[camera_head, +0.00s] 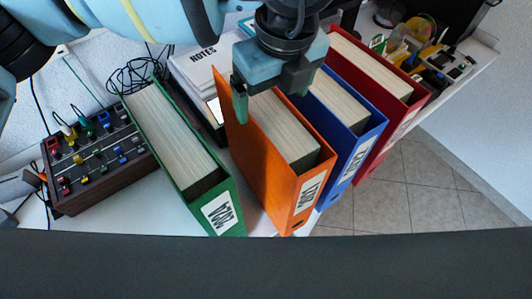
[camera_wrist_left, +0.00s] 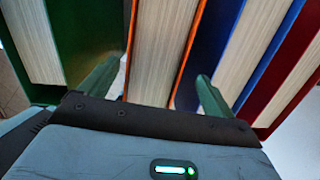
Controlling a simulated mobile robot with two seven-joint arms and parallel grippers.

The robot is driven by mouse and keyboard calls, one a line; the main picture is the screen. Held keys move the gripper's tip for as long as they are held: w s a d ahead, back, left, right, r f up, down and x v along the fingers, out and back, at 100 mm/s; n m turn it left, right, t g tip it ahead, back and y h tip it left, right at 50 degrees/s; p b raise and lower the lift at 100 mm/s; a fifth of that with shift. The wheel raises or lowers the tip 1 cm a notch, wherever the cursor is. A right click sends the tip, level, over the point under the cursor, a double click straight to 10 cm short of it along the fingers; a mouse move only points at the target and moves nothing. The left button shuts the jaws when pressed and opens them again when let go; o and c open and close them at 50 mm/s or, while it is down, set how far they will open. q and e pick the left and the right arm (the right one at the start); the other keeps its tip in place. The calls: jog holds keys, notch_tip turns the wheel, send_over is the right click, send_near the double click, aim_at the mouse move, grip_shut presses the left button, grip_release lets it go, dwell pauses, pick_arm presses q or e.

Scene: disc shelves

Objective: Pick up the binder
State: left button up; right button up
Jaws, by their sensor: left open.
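An orange binder (camera_head: 308,192) stands upright among other binders, pages facing up and its labelled spine toward the front edge. My left gripper (camera_head: 276,90) is above its back part, open. In the left wrist view the gripper (camera_wrist_left: 157,88) has one finger on each side of the orange binder (camera_wrist_left: 160,45). The left finger is in the gap toward the green binder (camera_head: 180,140), and the right finger is at the blue binder's side. Nothing is held. Whether the fingers touch the covers cannot be told. My right gripper is not in view.
A blue binder (camera_head: 358,150) and a red binder (camera_head: 402,120) stand close on the right. A mixer box with colored knobs (camera_head: 95,155) is at left. A white notes box (camera_head: 195,75) lies behind. Small items (camera_head: 430,55) sit at back right. Tiled floor lies beyond the shelf edge.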

aim_at(266, 104)
pick_arm(q)
jog(key=shift+w+f, duration=0.1)
jog(key=shift+f, duration=0.15)
jog(key=shift+a+f, duration=0.25)
jog(key=shift+f, duration=0.2)
jog(key=f, duration=0.3)
jog(key=shift+w+a+f, duration=0.2)
jog(key=shift+a, duration=0.2)
jog(key=shift+f, duration=0.4)
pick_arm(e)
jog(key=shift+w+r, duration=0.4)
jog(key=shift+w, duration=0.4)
pick_arm(q)
jog(key=shift+c, duration=0.4)
jog(key=c, duration=1)
grip_shut()
jog(key=shift+w+r, duration=0.1)
jog(key=shift+r, duration=0.05)
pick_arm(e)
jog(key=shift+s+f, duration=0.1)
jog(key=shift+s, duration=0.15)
